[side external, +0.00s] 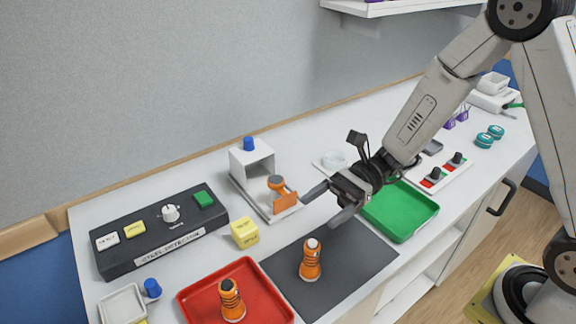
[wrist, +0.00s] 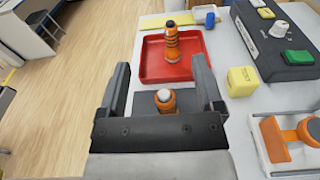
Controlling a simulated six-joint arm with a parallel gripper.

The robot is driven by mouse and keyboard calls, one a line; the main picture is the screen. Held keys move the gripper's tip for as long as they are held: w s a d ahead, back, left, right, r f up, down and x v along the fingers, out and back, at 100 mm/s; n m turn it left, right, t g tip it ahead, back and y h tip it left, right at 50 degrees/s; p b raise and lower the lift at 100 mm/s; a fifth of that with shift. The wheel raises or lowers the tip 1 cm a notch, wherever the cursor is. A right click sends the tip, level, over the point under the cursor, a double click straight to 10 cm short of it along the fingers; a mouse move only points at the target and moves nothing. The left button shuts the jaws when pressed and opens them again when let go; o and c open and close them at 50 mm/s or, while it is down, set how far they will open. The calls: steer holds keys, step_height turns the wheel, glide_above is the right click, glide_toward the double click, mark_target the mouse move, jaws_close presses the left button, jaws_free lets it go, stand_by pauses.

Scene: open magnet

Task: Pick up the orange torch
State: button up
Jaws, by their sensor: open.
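An orange torch (side external: 311,262) with dark bands and a white top stands upright on the dark grey mat (side external: 350,280). In the wrist view this torch (wrist: 165,101) shows between my fingers, its lower part hidden by my gripper body. A second orange torch (side external: 231,301) with a dark top stands in the red tray (side external: 188,300); it also shows upright in the wrist view (wrist: 171,42). My gripper (side external: 332,204) is open and empty, above and behind the mat in the side view, apart from both torches. Its fingers spread wide in the wrist view (wrist: 160,75).
A yellow block (side external: 245,233) stands left of the mat. A white stand with an orange part (side external: 286,202) is near my gripper. A black control box (side external: 160,240) lies left, a green tray (side external: 400,212) right, and a blue-topped piece (side external: 152,288) by the red tray.

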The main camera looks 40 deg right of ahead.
steer(key=s+d+m+t+y, duration=0.1)
steer(key=d, duration=0.2)
glide_toward(305, 258)
steer(key=shift+s+a, duration=0.1)
steer(key=shift+a, duration=1.15)
steer(key=shift+a, duration=1.3)
steer(key=shift+a, duration=0.15)
steer(key=shift+w+a+f, duration=0.1)
steer(key=shift+w+a, duration=0.1)
steer(key=shift+a, duration=1)
steer(key=shift+w+a+f, duration=0.1)
steer(key=shift+w+a, duration=0.05)
steer(key=shift+a, duration=1.1)
steer(key=shift+c, duration=0.2)
jaws_close()
